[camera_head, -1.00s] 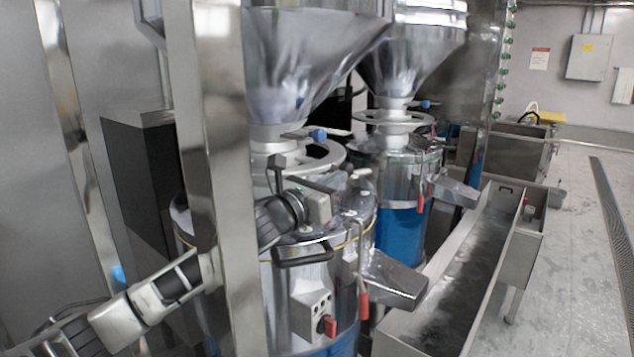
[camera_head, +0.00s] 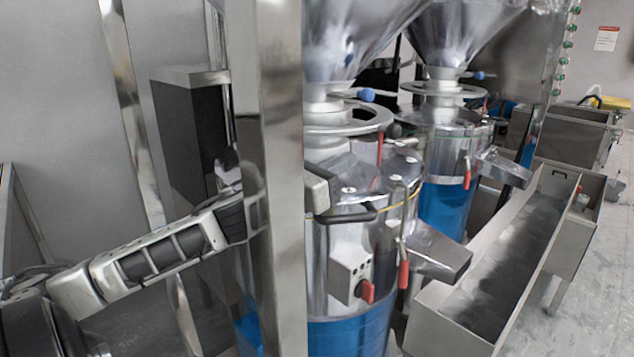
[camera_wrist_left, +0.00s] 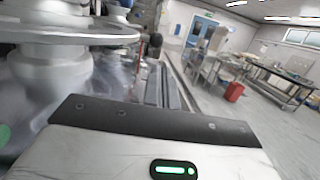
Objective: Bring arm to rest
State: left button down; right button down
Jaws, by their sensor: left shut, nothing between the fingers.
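My left arm (camera_head: 150,265) comes in from the left and passes behind a shiny steel post. My left gripper (camera_head: 330,192) shows only in part on the post's right side, by the lid and black handle of the nearer grinder (camera_head: 335,255). The gripper is shut and empty. In the left wrist view, the grey gripper housing (camera_wrist_left: 150,150) with a green light fills the bottom, and the fingertips are not visible. The grinder's neck and ring (camera_wrist_left: 65,38) are close at the left there. My right gripper is not in view.
The steel post (camera_head: 278,180) stands in front of my left arm. A second grinder (camera_head: 445,190) and a long steel trough (camera_head: 500,285) are to the right. A dark cabinet (camera_head: 190,145) is behind the arm. Open floor lies at the far right.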

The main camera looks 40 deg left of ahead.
pick_arm(q)
jog(key=shift+v, duration=2.65)
